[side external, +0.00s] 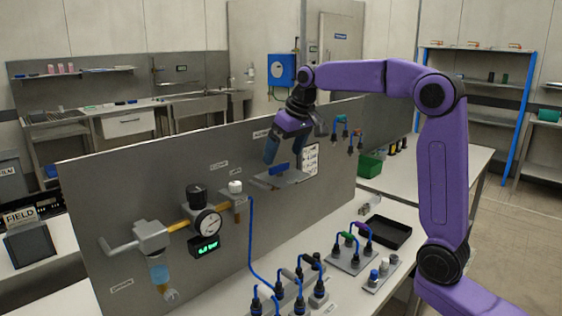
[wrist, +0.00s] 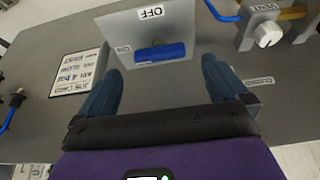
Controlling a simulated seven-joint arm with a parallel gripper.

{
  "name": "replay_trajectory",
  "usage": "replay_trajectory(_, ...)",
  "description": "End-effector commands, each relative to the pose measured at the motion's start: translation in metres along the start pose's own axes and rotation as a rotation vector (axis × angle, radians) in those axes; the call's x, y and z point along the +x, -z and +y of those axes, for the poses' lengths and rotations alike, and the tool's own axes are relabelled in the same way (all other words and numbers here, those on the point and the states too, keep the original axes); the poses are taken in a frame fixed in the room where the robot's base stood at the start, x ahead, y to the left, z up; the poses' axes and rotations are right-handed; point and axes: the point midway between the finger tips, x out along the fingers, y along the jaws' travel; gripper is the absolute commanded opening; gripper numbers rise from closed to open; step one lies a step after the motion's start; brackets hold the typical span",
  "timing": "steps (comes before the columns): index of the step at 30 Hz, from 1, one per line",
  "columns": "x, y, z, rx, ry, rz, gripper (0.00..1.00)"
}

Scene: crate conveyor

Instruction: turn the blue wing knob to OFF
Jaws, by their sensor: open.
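The blue wing knob (wrist: 160,53) is on a grey plate (wrist: 190,25) on the panel. It also shows in the side view (side external: 279,169). In the wrist view its long wing lies left to right, its left end toward the ON label (wrist: 123,49). The OFF label (wrist: 150,12) is above it in that picture, at a right angle to the wing. My gripper (wrist: 160,72) is open and empty. Its fingers are on either side of the knob in the wrist view, apart from it. In the side view my gripper (side external: 288,147) is just above the knob.
A job card (wrist: 75,74) is on the panel beside the plate. A valve with a white knob (wrist: 268,34) is at the upper right of the wrist view. A pressure gauge (side external: 208,222) and pipes are left along the panel. Cable plugs (side external: 351,252) and a black tray (side external: 384,232) are on the bench.

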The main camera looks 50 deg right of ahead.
Motion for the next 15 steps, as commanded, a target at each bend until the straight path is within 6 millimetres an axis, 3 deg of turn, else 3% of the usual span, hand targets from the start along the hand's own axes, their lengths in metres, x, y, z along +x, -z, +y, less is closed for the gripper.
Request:
replay_trajectory(6,0.029,-0.001,0.0,0.001,0.0,-0.002,1.0)
replay_trajectory(15,0.038,0.0,0.0,0.001,0.0,0.0,1.0)
